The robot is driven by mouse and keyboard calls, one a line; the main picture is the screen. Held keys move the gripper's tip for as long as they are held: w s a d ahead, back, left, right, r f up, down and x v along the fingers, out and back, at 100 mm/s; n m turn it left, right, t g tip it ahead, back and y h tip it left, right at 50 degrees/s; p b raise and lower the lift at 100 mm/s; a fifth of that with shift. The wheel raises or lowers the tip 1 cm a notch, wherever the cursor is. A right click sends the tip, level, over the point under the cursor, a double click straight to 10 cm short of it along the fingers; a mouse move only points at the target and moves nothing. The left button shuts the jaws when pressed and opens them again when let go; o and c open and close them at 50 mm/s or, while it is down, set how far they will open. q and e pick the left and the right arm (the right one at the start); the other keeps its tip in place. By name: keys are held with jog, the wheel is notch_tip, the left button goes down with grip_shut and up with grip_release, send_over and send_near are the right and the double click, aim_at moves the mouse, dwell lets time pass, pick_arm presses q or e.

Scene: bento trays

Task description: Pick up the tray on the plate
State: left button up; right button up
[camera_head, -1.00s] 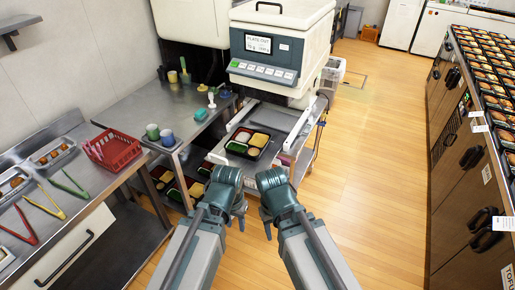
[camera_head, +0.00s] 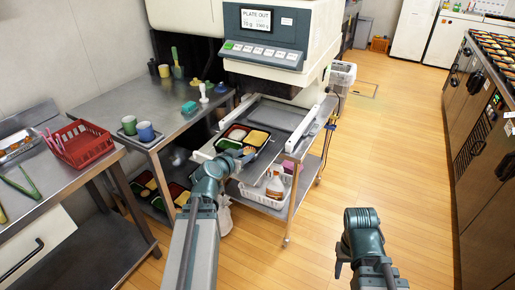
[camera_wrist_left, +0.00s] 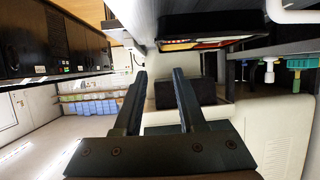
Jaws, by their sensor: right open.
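A black bento tray (camera_head: 228,149) with white, green, red and yellow foods sits on the metal plate (camera_head: 272,117) of the white machine. In the left wrist view the tray's dark underside and edge (camera_wrist_left: 205,27) show at the top, beyond my fingers. My left gripper (camera_head: 232,160) is at the tray's front edge in the head view, and its fingertips partly cover that edge. In the left wrist view its two fingers (camera_wrist_left: 158,75) stand apart with nothing between them. My right gripper (camera_head: 352,243) is open and empty over the floor, away from the tray.
A white basket (camera_head: 268,190) sits under the plate. The wooden floor at right is clear up to a dark counter (camera_head: 490,130).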

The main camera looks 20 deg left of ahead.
pick_arm(q)
jog(key=b, duration=0.3)
send_near(255, 149)
jog(key=w, duration=0.1)
jog(key=w+d, duration=0.2)
jog(key=w, duration=0.1)
jog(key=shift+w+d+r, duration=0.1)
jog(key=shift+r, duration=0.15)
jog(key=shift+w, duration=0.1)
jog(key=shift+w, duration=0.1)
jog(key=b+x, duration=0.1)
jog(key=x, duration=0.1)
jog(key=b+x, duration=0.1)
jog(key=x, duration=0.2)
jog(key=shift+d, duration=0.25)
grip_shut()
dwell(0.6)
